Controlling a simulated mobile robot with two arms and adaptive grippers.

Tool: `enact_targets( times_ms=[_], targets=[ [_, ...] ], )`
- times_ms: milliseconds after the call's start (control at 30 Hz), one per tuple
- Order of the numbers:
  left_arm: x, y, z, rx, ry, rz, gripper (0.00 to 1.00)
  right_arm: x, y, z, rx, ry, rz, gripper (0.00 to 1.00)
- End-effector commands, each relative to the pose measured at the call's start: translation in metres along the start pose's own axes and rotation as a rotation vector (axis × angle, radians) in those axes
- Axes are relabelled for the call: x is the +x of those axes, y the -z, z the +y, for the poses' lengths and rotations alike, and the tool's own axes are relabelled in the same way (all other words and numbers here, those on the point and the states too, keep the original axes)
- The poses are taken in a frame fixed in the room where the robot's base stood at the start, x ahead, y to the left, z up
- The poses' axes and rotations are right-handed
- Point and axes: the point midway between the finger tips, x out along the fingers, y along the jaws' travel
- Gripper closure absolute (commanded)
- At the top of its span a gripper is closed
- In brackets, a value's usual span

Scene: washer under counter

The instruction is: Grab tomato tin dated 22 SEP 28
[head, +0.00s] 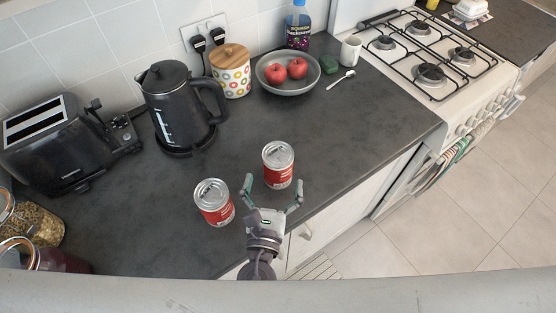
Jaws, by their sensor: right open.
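Two red tins with silver lids stand upright on the dark counter. One tin (278,166) is farther back and to the right; the other tin (214,203) is nearer and to the left. Any dates on them are too small to read. My right gripper (273,187) is open, its two fingers spread at the near side of the back tin. The left finger lies between the two tins, and the right finger is just right of the back tin. Whether a finger touches a tin I cannot tell. My left gripper is not in view.
A black kettle (177,103) and a toaster (66,143) stand at the left, with jars (36,217) at the near left. A bowl (288,86) of red apples, a spotted canister (231,76), a mug (350,50) and a spoon (341,79) are behind. The counter's front edge runs right of the tins.

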Motion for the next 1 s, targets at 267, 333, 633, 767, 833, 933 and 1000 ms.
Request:
enact_targets(
  times_ms=[267,333,633,767,833,933,1000],
  targets=[
    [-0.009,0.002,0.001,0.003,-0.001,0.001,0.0,0.025,-0.001,0.0,0.001,0.0,0.002,0.0],
    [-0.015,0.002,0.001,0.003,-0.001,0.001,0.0,0.034,-0.004,0.0,0.001,0.001,0.001,0.0],
    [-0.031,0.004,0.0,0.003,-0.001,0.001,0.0,0.071,-0.002,0.002,0.001,-0.001,0.003,0.0],
    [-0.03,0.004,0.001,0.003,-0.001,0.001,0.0,0.073,0.0,0.002,0.002,-0.001,0.005,0.0],
    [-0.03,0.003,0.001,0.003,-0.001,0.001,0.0,0.073,0.0,0.001,0.002,-0.001,0.005,0.0],
    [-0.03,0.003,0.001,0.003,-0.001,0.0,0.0,0.073,0.0,0.001,0.002,-0.001,0.004,0.08],
    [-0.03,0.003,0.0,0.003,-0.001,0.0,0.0,0.073,0.0,0.001,0.002,-0.001,0.004,0.2]
  ],
)
